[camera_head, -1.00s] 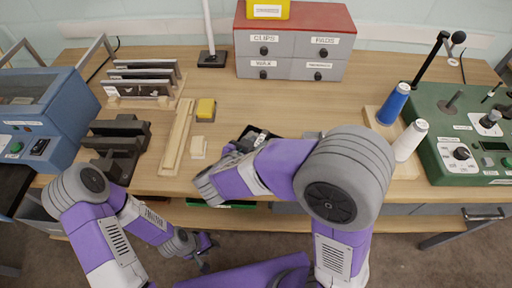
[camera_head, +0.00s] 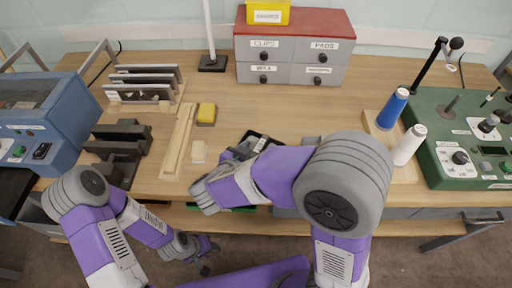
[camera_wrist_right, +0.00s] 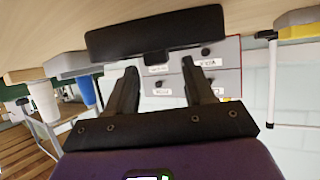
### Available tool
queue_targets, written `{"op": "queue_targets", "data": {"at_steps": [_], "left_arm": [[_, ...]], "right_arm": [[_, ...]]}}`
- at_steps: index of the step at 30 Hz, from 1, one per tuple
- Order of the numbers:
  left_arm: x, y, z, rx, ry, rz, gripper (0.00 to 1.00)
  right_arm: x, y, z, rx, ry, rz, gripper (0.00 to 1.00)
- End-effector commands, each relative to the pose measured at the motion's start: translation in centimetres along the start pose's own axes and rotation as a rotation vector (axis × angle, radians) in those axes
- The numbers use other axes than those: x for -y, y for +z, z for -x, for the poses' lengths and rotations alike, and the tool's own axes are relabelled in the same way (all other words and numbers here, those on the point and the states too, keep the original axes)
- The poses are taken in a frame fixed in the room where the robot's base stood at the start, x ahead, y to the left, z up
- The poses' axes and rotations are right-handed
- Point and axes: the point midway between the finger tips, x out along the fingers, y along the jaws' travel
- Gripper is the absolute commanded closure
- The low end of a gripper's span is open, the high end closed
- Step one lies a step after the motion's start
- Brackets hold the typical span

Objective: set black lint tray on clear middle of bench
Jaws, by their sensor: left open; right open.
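The black lint tray (camera_head: 262,138) is on the front middle of the bench, partly hidden behind my right arm. In the right wrist view the tray (camera_wrist_right: 155,30) spans the top, with a short tab between the tips of my right gripper. My right gripper (camera_wrist_right: 160,80) is open, its two dark fingers apart on either side of that tab, with no contact visible. In the head view my right gripper (camera_head: 243,150) is mostly hidden by its own wrist. My left gripper (camera_head: 207,257) is open and empty, low in front of the bench edge.
Left of the tray are a wooden strip (camera_head: 178,142), a pale block (camera_head: 198,152) and a yellow block (camera_head: 206,113). A drawer cabinet (camera_head: 294,50) stands behind. The bench middle (camera_head: 290,105) is clear.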

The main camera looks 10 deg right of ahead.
Motion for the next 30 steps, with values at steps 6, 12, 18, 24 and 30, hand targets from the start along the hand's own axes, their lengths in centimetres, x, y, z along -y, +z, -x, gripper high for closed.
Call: {"op": "queue_targets", "data": {"at_steps": [6, 12, 18, 24, 30], "left_arm": [[-0.8, 0.1, 2.2, 0.000, 0.000, 0.000, 0.57], [-1.2, 0.1, 3.3, 0.000, 0.000, 0.000, 0.57], [-1.4, 0.1, 3.7, 0.000, 0.000, 0.000, 0.57], [-1.4, 0.1, 3.6, 0.000, 0.000, 0.000, 0.57], [-1.4, 0.2, 3.6, 0.000, 0.000, 0.000, 0.57]], "right_arm": [[0.1, -0.4, 5.2, -0.001, -0.006, 0.003, 0.47], [0.1, -0.3, 8.7, -0.001, -0.004, 0.002, 0.47], [0.0, -0.1, 10.3, 0.000, -0.001, 0.001, 0.47], [0.0, 0.0, 10.4, 0.000, -0.001, 0.000, 0.47], [0.0, 0.0, 10.4, 0.000, -0.001, 0.000, 0.47]]}}
